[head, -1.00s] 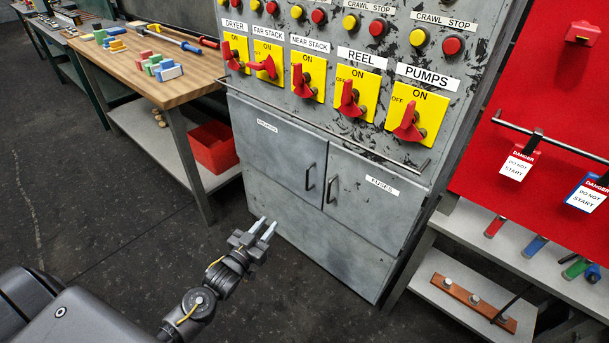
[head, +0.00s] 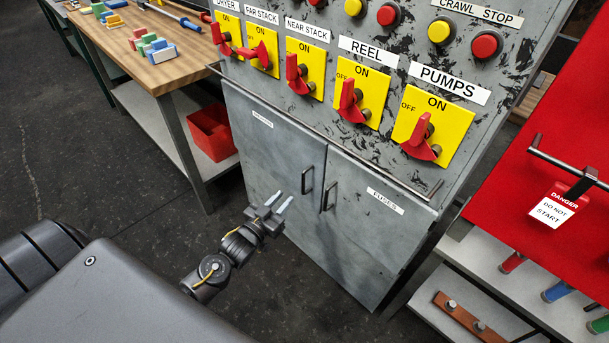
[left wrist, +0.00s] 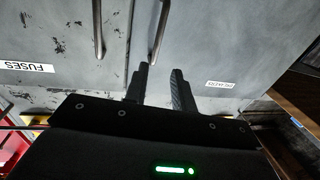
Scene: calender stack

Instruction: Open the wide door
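A grey cabinet has two shut doors side by side. The left door (head: 265,155) carries a small white label too blurred to read; the right door (head: 365,235) is labelled FUSES. I cannot tell surely which is wider. The left door's bar handle (head: 307,180) and the right door's handle (head: 327,196) stand close together at the seam. My left gripper (head: 284,197) is open and empty, its fingers pointing toward the handles, apart from them. In the left wrist view, upside down, the fingers (left wrist: 162,70) point at the left door's handle (left wrist: 161,30). My right gripper is not in view.
A thin rail (head: 330,130) runs across the cabinet above the doors, under red switch handles on yellow plates. A workbench (head: 160,75) with a red bin (head: 211,133) below stands left. A shelf (head: 480,275) and red board stand right. The floor before the left door is clear.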

